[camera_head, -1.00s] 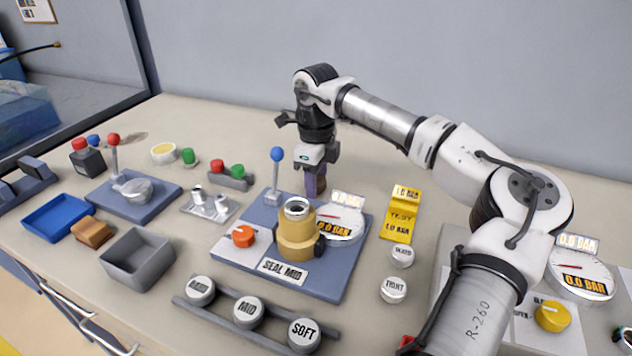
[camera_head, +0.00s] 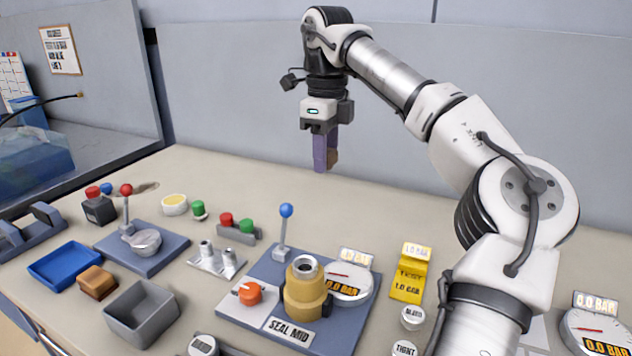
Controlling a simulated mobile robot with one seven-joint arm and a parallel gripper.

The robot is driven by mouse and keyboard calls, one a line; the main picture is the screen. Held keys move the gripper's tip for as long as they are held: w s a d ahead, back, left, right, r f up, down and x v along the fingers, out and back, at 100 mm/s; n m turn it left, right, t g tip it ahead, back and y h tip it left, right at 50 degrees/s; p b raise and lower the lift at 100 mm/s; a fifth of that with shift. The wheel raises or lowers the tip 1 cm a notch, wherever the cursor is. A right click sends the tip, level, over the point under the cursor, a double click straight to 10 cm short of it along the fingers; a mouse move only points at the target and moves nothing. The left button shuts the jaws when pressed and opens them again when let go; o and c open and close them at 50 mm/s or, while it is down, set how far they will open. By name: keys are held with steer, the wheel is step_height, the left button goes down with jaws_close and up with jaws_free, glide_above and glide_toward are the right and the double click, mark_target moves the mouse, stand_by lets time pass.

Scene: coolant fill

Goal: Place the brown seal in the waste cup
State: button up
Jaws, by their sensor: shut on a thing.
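My gripper (camera_head: 326,160) is raised above the back of the bench, pointing down, with its purple fingers shut. A small brown piece (camera_head: 334,158), which looks like the brown seal, shows at the fingertips, partly hidden by the near finger. It is clear of the bench. A grey open-topped square container (camera_head: 141,322) stands at the front left and may be the waste cup; no label shows on it. It looks empty. My gripper is far behind it and to its right.
The SEAL MID station (camera_head: 290,333) with a brass housing (camera_head: 305,298) and blue-knobbed lever (camera_head: 285,225) stands at centre. A blue tray (camera_head: 40,270) and brown block (camera_head: 96,283) lie beside the grey container. A red-knobbed lever (camera_head: 126,205) stands behind them. Bench behind is clear.

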steer(key=shift+a+r, duration=0.1)
steer(key=shift+r, duration=0.4)
steer(key=s+a+n+p, duration=0.3)
steer(key=s+a+n, duration=0.7)
steer(key=a+n, duration=0.4)
steer(key=s+a+n+p, duration=0.2)
steer(key=s+a+n, duration=0.8)
steer(key=a+n, duration=0.4)
steer(key=shift+m, duration=0.5)
steer(key=f, duration=0.6)
steer(key=a+f+p, duration=0.1)
steer(key=f, duration=0.6)
steer(key=f+p, duration=0.1)
steer(key=f, duration=0.5)
steer(key=shift+s+a+f, duration=0.2)
steer(key=shift+s, duration=0.1)
steer(key=shift+f, duration=0.15)
steer(key=o, duration=0.8)
steer(key=shift+c, duration=0.2)
